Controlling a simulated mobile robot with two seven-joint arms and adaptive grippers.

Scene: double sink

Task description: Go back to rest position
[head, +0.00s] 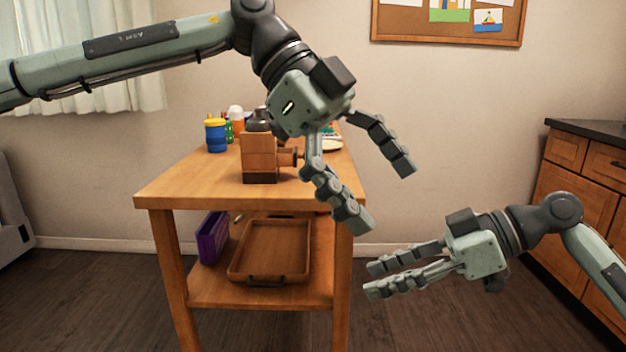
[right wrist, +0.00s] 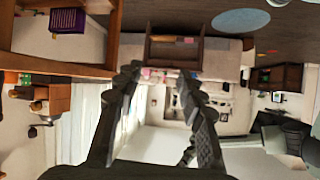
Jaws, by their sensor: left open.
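My left gripper (head: 385,196) reaches in from the upper left, in front of the right side of a wooden table. Its fingers are spread wide and hold nothing; its body hides part of the tabletop. My right gripper (head: 371,279) is lower, to the right of the table and apart from it. Its fingers point left and look nearly parallel in the head view. The right wrist view shows its fingers (right wrist: 158,74) with a clear, empty gap between the tips.
The wooden table (head: 185,185) carries a brown wooden object (head: 258,155) and a blue cup (head: 215,135). Its lower shelf holds a brown tray (head: 268,250) and a purple item (head: 212,238). Wooden cabinets (head: 585,180) stand at the right. Floor between table and cabinets looks clear.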

